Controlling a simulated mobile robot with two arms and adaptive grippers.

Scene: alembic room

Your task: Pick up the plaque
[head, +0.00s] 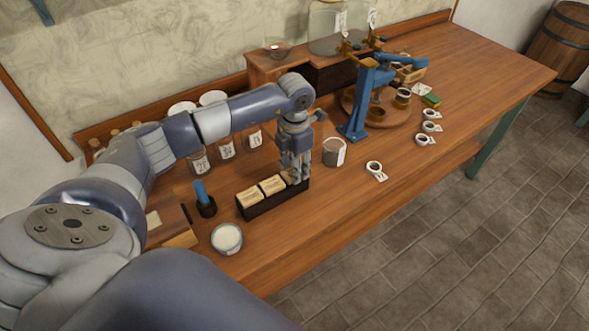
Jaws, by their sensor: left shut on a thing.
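A dark, narrow holder (274,202) stands near the front edge of the wooden bench. Two pale tan plaques with dark marks show in it, a left one (249,198) and a middle one (272,185). My left gripper (295,179) points down at the right end of the holder. It is shut on a tan plaque there, mostly hidden by the fingers. I cannot tell whether that plaque is clear of the holder. My right gripper is not in view.
A grey labelled cup (334,152) stands close to the right of the gripper. A white-filled bowl (227,239) and a blue-handled tool (204,198) are left of the holder. A blue press (367,95) stands behind right. The bench's right end is clear.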

